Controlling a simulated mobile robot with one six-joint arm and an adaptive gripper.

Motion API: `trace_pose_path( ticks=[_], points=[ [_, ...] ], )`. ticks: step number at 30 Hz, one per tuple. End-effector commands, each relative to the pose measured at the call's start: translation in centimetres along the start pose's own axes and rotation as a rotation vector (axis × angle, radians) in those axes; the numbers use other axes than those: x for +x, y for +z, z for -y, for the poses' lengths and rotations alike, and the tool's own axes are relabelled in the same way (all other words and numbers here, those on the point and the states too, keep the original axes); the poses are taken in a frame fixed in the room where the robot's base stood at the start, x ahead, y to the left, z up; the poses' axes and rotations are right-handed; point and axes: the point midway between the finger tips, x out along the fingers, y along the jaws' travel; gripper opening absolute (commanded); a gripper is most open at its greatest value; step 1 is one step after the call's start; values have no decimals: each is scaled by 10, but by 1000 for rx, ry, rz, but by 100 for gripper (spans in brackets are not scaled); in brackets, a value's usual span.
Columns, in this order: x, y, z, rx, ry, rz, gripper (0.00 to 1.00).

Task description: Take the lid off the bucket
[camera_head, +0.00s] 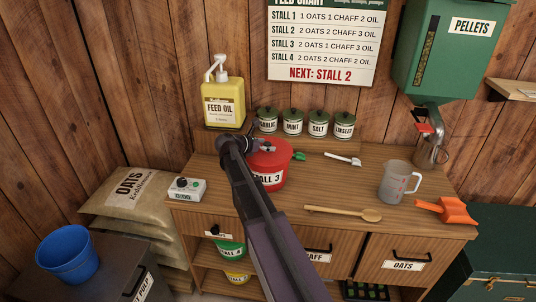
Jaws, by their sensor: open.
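A red bucket (270,179) labelled "STALL 3" stands on the wooden counter, with a red top surface (272,156) that looks like its lid. My arm comes up from the bottom and crosses in front of the bucket's left side. My gripper (250,143) is at the upper left of the bucket, over or beside the lid's edge. Its fingers are small and dark, and they are open. A small grey piece near the lid's middle may be the lid's handle or part of my gripper. I cannot tell whether the gripper touches the lid.
A yellow feed oil bottle (223,104) and several small jars (292,123) stand behind. A small white box (187,189) sits left. The counter's (325,185) middle right has free room.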

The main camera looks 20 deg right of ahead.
Motion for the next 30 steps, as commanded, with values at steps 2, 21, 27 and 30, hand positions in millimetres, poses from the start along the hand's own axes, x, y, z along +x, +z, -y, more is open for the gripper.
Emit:
trace_pose_path(
  ticks=[2,21,27,30],
  points=[
    [4,-1,0,0,1,0,87],
    [4,0,0,0,1,0,66],
    [4,0,0,0,1,0,6],
    [4,0,0,0,1,0,0]
  ],
)
